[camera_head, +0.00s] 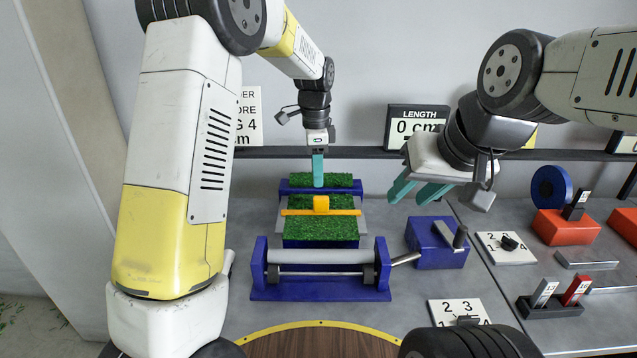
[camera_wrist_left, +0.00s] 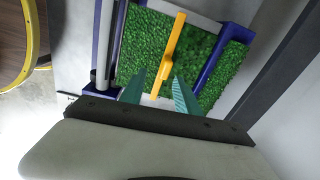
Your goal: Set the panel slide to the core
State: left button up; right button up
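A yellow slide bar with a raised tab (camera_head: 321,204) lies across a green turf-like bed (camera_head: 322,229) in a blue frame. In the left wrist view the yellow bar (camera_wrist_left: 168,55) runs between my left fingers. My left gripper (camera_head: 318,185) hangs above and behind the tab in the head view. In the left wrist view my left gripper (camera_wrist_left: 157,88) has its teal fingers spread, with no clear contact with the bar. My right gripper (camera_head: 417,198) is open and empty, above the table to the right.
A "LENGTH 0 cm" display (camera_head: 414,127) stands at the back. A grey roller (camera_head: 320,256) on blue supports is in front of the bed. Right of it are a blue crank box (camera_head: 436,250), numbered dials (camera_head: 506,249), orange blocks (camera_head: 553,228) and a dark slotted holder (camera_head: 550,308).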

aim_at(321, 197)
pick_arm(q)
jog(key=shift+w+d+f+m, duration=0.25)
jog(key=shift+w+f, duration=0.2)
jog(key=shift+f, duration=0.05)
jog(key=shift+w+d+f+m, duration=0.2)
jog(key=shift+w+f+m, duration=0.05)
jog(key=shift+w+f, duration=0.25)
notch_tip(321, 197, down, 8)
jog(key=shift+r, duration=0.15)
jog(key=shift+c, duration=0.2)
grip_shut()
dwell(0.6)
